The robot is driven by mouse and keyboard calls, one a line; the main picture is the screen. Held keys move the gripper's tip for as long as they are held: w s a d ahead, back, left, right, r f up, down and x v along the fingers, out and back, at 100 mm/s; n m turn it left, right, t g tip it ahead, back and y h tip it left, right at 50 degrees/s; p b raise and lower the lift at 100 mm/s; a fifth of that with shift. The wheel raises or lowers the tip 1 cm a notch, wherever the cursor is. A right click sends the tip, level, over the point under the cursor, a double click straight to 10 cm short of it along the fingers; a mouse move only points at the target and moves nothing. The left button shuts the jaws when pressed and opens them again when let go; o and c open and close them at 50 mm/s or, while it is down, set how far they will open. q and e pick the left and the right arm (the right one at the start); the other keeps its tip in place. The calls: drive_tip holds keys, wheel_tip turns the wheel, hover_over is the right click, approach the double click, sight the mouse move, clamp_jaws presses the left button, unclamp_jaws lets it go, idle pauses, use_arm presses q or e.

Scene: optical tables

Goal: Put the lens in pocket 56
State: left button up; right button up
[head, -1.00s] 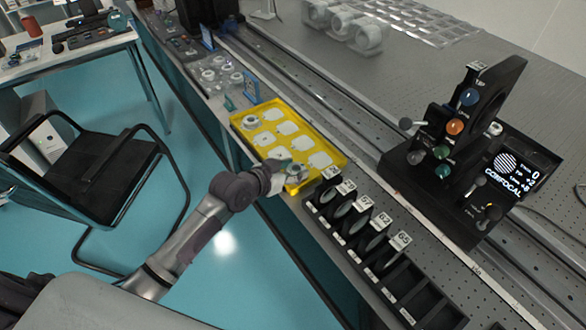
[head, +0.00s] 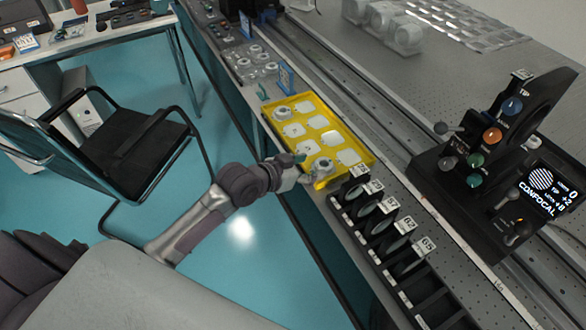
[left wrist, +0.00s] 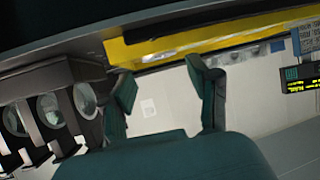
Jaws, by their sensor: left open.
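The yellow tray (head: 268,122) lies on the table edge with several pale square spots in it. I cannot tell which is the task's lens. My left gripper (head: 305,174) is beside the near corner of the tray. In the left wrist view its fingers (left wrist: 165,92) are open with nothing between them. A black slotted rack (head: 385,235) holds several upright round lenses, with labels such as 57, 62 and 65. I cannot read a 56.
A black confocal device (head: 480,185) with coloured knobs and a display stands right of the rack. Rails run along the table behind tray and rack. More round mounts (head: 258,60) sit beyond the tray. A black chair (head: 140,150) stands on the floor at left.

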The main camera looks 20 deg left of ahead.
use_arm(q)
drive_tip(key=v, duration=0.7)
drive_tip(key=s+a+f+n+g+y, duration=0.1)
drive_tip(key=s+a+f+y, duration=0.15)
drive_tip(key=f, duration=0.75)
drive_tip(key=s+a+f+n+g+y, duration=0.1)
drive_tip(key=s+a+f+g, duration=0.15)
drive_tip(key=f, duration=0.75)
drive_tip(key=s+a+f+n+y, duration=0.1)
drive_tip(key=s+a+f+n, duration=0.15)
drive_tip(key=f, duration=0.75)
drive_tip(key=s+f+g+y, duration=0.1)
drive_tip(key=s+f+g, duration=0.2)
drive_tip(key=s+f, duration=0.95)
drive_tip(key=s+d+f+m+g, duration=0.1)
drive_tip(key=s+f, duration=0.3)
drive_tip(key=s, duration=0.6)
drive_tip(key=s+d+f+g, duration=0.3)
drive_tip(key=s+d+f, duration=0.1)
drive_tip(key=s, duration=0.7)
drive_tip(key=shift+d+f+m, duration=0.25)
drive_tip(key=shift+f+m, duration=0.1)
drive_tip(key=shift+f, duration=0.35)
drive_tip(key=shift+c, duration=0.4)
